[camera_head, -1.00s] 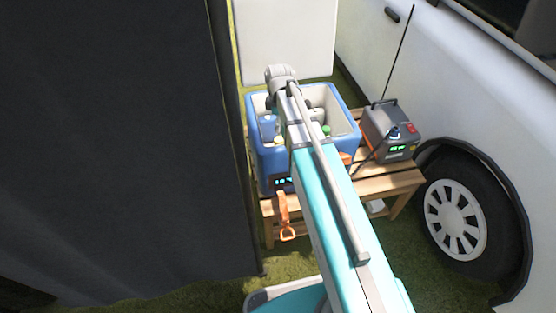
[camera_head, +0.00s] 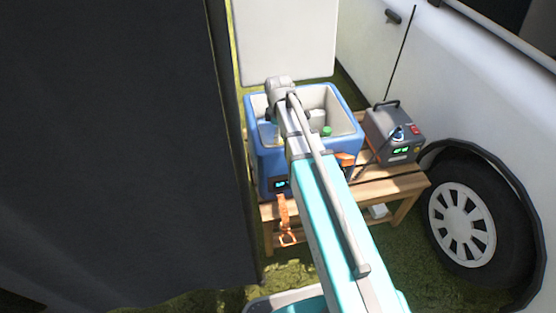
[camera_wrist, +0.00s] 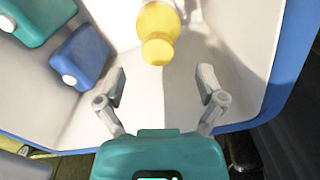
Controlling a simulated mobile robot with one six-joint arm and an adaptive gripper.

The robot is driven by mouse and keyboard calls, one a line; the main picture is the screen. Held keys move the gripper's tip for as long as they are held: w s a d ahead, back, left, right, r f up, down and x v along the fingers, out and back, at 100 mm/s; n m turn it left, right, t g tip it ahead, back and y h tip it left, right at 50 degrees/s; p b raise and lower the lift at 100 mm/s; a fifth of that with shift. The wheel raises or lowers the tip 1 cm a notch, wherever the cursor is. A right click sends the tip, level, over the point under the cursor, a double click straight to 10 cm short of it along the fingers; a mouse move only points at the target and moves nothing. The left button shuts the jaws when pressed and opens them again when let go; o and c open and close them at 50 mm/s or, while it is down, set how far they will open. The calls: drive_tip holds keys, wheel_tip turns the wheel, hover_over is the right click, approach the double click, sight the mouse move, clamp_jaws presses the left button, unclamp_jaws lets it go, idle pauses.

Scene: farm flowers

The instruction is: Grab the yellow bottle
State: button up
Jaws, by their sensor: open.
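The yellow bottle (camera_wrist: 158,28) lies inside the cooler in the wrist view, its cap end pointing toward my gripper. My gripper (camera_wrist: 162,82) is open and empty, with its two fingers apart just short of the bottle's cap. In the head view my arm covers part of the blue cooler (camera_head: 352,104), and I cannot make out the yellow bottle or the fingers there.
A blue container (camera_wrist: 82,58) and a teal one (camera_wrist: 38,18) are at the left inside the cooler. A green-capped item (camera_head: 327,131) shows in the head view. The cooler stands on a wooden bench (camera_head: 395,187) beside a grey power box (camera_head: 393,133). A dark curtain is left, a white van right.

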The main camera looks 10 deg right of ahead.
drive_tip(key=shift+f, duration=0.15)
drive_tip(key=shift+w+f+b, duration=0.15)
drive_tip(key=shift+f+b, duration=2.35)
drive_tip(key=shift+b, duration=0.15)
clamp_jaws()
